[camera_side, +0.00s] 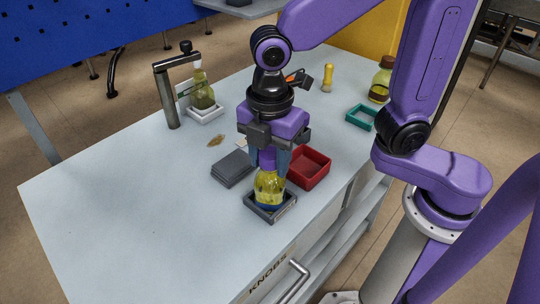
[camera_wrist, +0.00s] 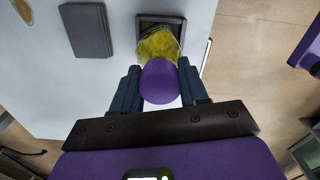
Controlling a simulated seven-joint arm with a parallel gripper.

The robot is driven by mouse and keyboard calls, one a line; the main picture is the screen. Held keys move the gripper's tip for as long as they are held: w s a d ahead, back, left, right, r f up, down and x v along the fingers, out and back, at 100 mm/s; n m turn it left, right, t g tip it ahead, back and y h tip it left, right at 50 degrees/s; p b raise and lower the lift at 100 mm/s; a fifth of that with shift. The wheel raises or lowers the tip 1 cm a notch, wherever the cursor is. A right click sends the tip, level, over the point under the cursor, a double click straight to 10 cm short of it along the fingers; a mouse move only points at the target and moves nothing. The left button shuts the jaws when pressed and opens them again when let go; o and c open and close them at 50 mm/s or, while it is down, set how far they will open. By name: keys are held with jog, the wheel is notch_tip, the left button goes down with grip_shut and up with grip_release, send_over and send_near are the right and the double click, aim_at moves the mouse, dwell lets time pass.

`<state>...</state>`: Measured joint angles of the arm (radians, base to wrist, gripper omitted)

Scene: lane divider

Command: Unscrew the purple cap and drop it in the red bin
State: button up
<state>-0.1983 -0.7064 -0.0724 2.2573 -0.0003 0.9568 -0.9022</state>
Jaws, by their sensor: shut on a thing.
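The purple cap (camera_wrist: 159,82) sits between my gripper's fingers in the wrist view. It also shows in the side view (camera_side: 267,158), at the top of a bottle (camera_side: 269,188) of yellow-green liquid. The bottle stands upright in a dark square holder (camera_side: 287,209) near the table's front edge. My gripper (camera_side: 268,160) points down from above and is shut on the cap. Whether the cap is still threaded on the neck cannot be told. The red bin (camera_side: 323,162) is an open, empty-looking box just right of and behind the bottle.
A grey block (camera_side: 232,167) lies left of the bottle. Farther back are a bottle in a white holder (camera_side: 206,115) under a dark post (camera_side: 166,95), a yellow piece (camera_side: 327,78), a teal frame (camera_side: 361,117) and a brown-capped bottle (camera_side: 381,80). The table's left side is clear.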

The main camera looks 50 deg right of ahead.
jog(key=shift+n, duration=0.9)
jog(key=shift+n, duration=0.8)
jog(key=o, duration=0.7)
jog(key=shift+c, duration=0.2)
jog(key=shift+m, duration=0.9)
